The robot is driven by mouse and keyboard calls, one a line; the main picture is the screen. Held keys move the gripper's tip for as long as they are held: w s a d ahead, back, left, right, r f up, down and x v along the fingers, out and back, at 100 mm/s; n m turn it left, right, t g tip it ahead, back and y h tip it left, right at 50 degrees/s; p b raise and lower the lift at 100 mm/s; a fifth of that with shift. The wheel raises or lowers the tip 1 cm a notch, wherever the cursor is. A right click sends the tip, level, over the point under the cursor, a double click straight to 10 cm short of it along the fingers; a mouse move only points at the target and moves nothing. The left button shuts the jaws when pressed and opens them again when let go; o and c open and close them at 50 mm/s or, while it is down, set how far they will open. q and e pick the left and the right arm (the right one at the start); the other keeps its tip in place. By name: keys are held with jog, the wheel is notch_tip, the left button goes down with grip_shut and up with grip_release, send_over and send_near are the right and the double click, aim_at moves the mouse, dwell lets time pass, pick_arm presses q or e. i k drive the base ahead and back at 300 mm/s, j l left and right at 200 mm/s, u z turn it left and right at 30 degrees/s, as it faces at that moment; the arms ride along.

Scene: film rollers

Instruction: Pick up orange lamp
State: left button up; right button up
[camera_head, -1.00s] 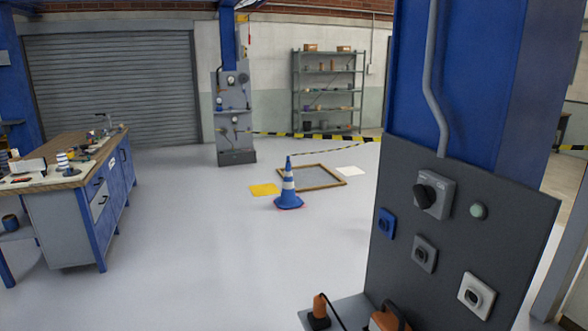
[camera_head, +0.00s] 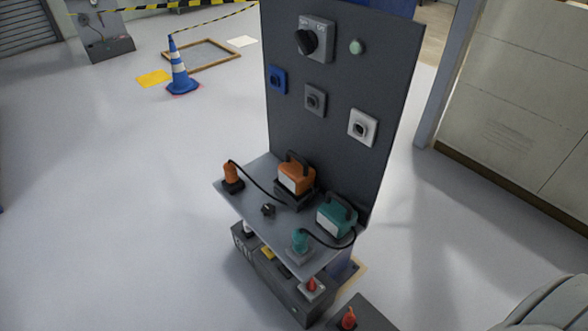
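The orange lamp (camera_head: 297,177) is a boxy hand lamp with a dark top handle and a pale front face. It sits on a dark base at the back of a grey shelf (camera_head: 262,222), against the dark panel. A black cable runs from it to a small orange plug-like piece (camera_head: 231,173) in a dark base at the shelf's left end. A teal lamp (camera_head: 337,214) of like shape sits to its right, cabled to a teal piece (camera_head: 300,241) near the front edge. Neither gripper is in view.
The dark panel (camera_head: 345,90) rises behind the shelf with a rotary switch and sockets. A grey box (camera_head: 262,272) and red-topped items stand below the shelf. A blue cone (camera_head: 179,70) and a wooden floor frame (camera_head: 214,58) lie farther left. The floor at left is clear.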

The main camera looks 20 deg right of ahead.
aim_at(295, 175)
jog(key=i+j, duration=0.3)
jog(key=i, duration=0.2)
jog(key=i+j, duration=0.3)
jog(key=i, duration=0.2)
jog(key=i+j, duration=0.3)
jog(key=i, duration=0.2)
jog(key=i+j, duration=0.3)
jog(key=i, duration=0.2)
jog(key=i+z, duration=0.1)
jog(key=z, duration=0.3)
jog(key=j+z, duration=0.1)
jog(key=z, duration=0.35)
jog(key=i+j+z, duration=0.1)
jog(key=z, duration=0.3)
jog(key=j+z, duration=0.15)
jog(key=z, duration=0.25)
